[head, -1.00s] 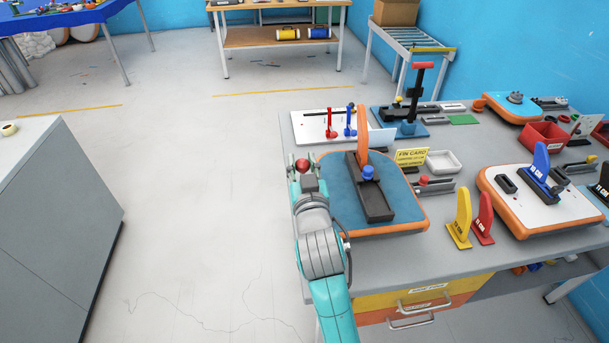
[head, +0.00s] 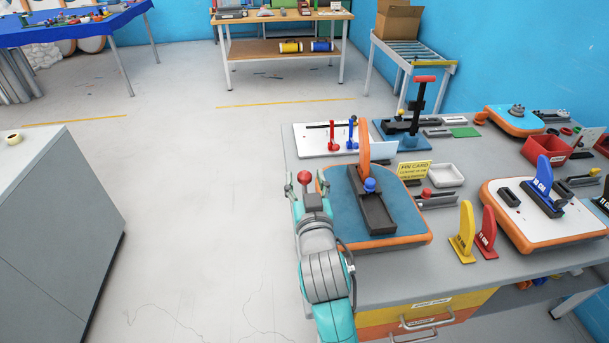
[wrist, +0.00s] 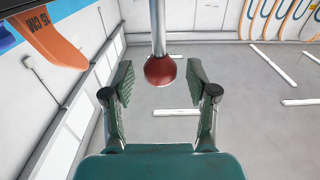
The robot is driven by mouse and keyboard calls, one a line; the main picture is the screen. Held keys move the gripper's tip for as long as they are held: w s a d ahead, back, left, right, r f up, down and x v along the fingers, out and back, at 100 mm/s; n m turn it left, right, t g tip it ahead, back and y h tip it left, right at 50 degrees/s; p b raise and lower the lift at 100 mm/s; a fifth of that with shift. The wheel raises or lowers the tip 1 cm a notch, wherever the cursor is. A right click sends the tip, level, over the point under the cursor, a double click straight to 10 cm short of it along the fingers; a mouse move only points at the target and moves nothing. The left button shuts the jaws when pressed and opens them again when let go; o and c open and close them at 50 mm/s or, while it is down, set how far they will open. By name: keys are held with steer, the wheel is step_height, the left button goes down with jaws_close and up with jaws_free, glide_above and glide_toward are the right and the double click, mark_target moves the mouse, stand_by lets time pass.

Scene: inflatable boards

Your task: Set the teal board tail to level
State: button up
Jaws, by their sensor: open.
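The teal board (head: 342,218) with an orange rim lies at the near left corner of the grey workbench. It carries a black fin box (head: 374,213), a blue knob (head: 369,185) and an upright orange fin (head: 364,138). A red ball knob (head: 305,177) stands just off its left edge. My gripper (head: 306,184) is open at this ball. In the wrist view the red ball (wrist: 160,70), on a grey rod, lies between and slightly beyond the two fingertips (wrist: 160,85), touching neither. Part of the orange fin (wrist: 50,38) shows at the upper left.
A white board (head: 505,208) with a blue fin lies to the right. Yellow (head: 463,235) and red (head: 486,233) fins stand at the bench's front edge. A yellow fin card (head: 413,170) stands behind the teal board. The floor left of the bench is clear.

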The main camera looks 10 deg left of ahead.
steer(key=v, duration=1)
steer(key=s+d+f+g+h, duration=0.1)
steer(key=s+d+f+h, duration=0.1)
steer(key=s+d+f, duration=1.35)
steer(key=s+d+m+h, duration=0.1)
steer(key=s+d, duration=0.3)
steer(key=s, duration=0.7)
steer(key=s+d+f+m+g+h, duration=0.1)
steer(key=s+d+m+h, duration=0.1)
steer(key=s, duration=1)
steer(key=shift+s+d+f+g, duration=0.2)
steer(key=shift+d+f+g, duration=0.1)
steer(key=shift+d, duration=0.55)
